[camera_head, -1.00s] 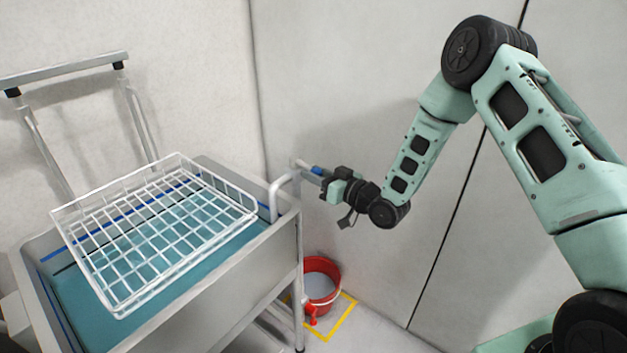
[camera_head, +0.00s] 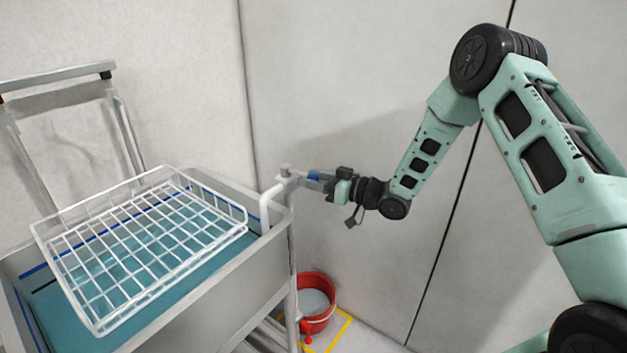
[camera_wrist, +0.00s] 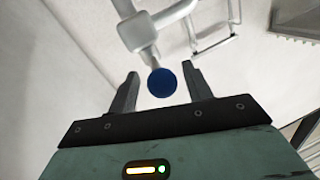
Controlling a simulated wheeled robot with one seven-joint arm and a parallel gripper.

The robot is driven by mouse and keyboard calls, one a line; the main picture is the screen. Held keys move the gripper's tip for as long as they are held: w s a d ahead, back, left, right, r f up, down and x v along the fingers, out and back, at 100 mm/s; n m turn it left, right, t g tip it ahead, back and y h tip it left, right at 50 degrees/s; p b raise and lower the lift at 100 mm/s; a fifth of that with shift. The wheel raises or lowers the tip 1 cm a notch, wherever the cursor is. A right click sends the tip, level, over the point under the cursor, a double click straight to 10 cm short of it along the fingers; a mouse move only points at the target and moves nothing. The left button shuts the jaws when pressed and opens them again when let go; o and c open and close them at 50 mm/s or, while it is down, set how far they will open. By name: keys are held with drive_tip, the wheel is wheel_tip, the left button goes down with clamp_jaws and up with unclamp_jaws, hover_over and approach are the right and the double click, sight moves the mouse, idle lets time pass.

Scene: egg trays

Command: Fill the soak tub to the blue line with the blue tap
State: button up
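The grey soak tub (camera_head: 240,262) stands at the left with teal water (camera_head: 170,290) inside. A blue line (camera_head: 35,269) runs along its inner wall, and the water surface shows below it. The blue tap (camera_head: 314,177) is on the pale pipework at the tub's right corner. In the wrist view its round blue end (camera_wrist: 162,82) sits between my fingertips, with a visible gap on each side. My gripper (camera_head: 312,180) is open around or just in front of the tap; the exact depth is unclear. In the wrist view my gripper (camera_wrist: 161,72) holds nothing.
A white wire basket (camera_head: 140,250) lies tilted across the tub top. A red bucket (camera_head: 318,318) stands on the floor below the tap, within yellow floor marking (camera_head: 343,325). A metal frame (camera_head: 60,85) rises behind the tub. Walls close off the back; floor shows at lower right.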

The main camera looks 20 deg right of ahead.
drive_tip(key=b+v, duration=0.3)
drive_tip(key=v, duration=1.4)
drive_tip(key=shift+s+b, duration=0.2)
drive_tip(key=shift+b, duration=0.2)
drive_tip(key=shift+d, duration=0.1)
idle(0.7)
drive_tip(key=w+a+g+h, duration=0.25)
drive_tip(key=a+h, duration=0.25)
drive_tip(key=a, duration=0.3)
drive_tip(key=s+a+r+g+h, duration=0.2)
drive_tip(key=s+a+h, duration=0.25)
drive_tip(key=a, duration=0.25)
drive_tip(key=s+a+r+g+h, duration=0.1)
drive_tip(key=s+a+g, duration=0.1)
drive_tip(key=s, duration=1.2)
drive_tip(key=s+a+r+g+h, duration=0.1)
drive_tip(key=s+g, duration=0.4)
drive_tip(key=s, duration=0.9)
drive_tip(key=shift+s+a+r+h, duration=0.2)
drive_tip(key=shift+a+r+h, duration=0.1)
drive_tip(key=shift+a+h, duration=0.5)
